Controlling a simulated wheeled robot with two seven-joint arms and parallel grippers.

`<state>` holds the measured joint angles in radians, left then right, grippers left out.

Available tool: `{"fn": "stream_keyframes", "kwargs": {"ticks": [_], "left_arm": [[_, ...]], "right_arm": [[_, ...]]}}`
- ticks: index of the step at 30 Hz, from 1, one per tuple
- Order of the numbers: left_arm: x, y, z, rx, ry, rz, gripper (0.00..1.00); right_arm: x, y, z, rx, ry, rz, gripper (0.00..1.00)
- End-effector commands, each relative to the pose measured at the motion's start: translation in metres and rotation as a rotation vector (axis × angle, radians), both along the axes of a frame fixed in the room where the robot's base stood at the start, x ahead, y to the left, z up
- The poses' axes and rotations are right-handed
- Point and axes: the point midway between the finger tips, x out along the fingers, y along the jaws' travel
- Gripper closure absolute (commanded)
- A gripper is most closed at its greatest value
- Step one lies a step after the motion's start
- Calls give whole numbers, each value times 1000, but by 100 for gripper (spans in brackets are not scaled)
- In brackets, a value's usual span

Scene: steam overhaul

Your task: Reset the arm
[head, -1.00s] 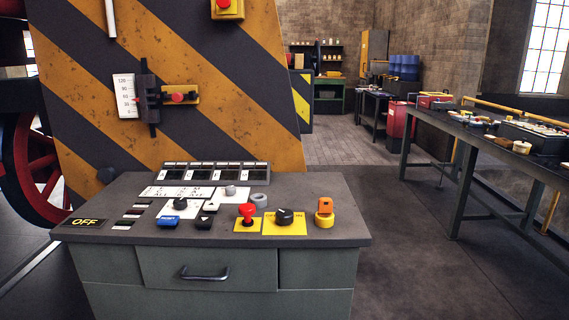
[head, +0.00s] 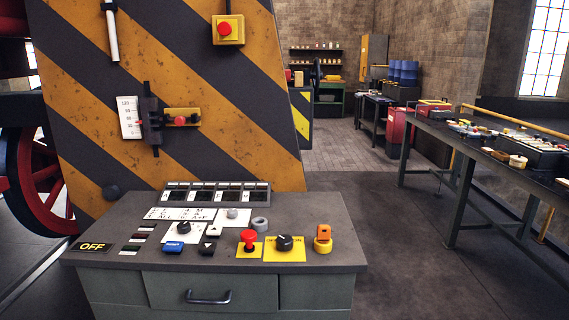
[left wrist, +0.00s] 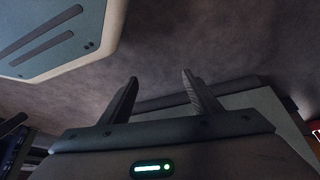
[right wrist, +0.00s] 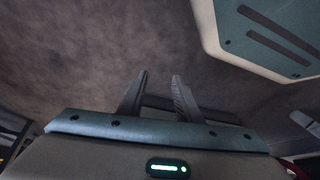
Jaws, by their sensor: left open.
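No gripper shows in the head view. My left gripper (left wrist: 160,92) shows in the left wrist view with its fingers apart and nothing between them. My right gripper (right wrist: 160,84) shows in the right wrist view, also apart and empty. The head view shows a grey console (head: 323,218) before a striped panel (head: 230,120). On the console are a blue button (head: 173,247), a red knob (head: 248,236), a black rotary knob (head: 284,242) on a yellow plate and an orange-topped switch (head: 323,234). I cannot tell which part the task calls the arm.
The panel carries a white scale (head: 129,118) beside a black slide with a red knob, a white rod (head: 112,35) and a red button (head: 226,30) on a yellow box. A workbench (head: 440,128) with small parts stands at right. The floor between is clear.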

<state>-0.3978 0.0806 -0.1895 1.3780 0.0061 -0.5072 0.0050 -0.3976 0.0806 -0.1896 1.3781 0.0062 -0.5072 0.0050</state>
Motion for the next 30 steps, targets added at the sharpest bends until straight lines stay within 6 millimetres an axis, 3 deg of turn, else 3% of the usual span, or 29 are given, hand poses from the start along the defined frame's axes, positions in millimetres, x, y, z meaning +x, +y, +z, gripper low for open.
{"fn": "stream_keyframes", "kwargs": {"ticks": [9, 30], "left_arm": [[-14, -1, -18, -8, -19, -5, 43], [-14, -1, -18, -8, -19, -5, 43]], "right_arm": [[-13, 1, -18, 8, -20, 5, 69], [-14, 1, -18, 7, -20, 5, 69]]}}
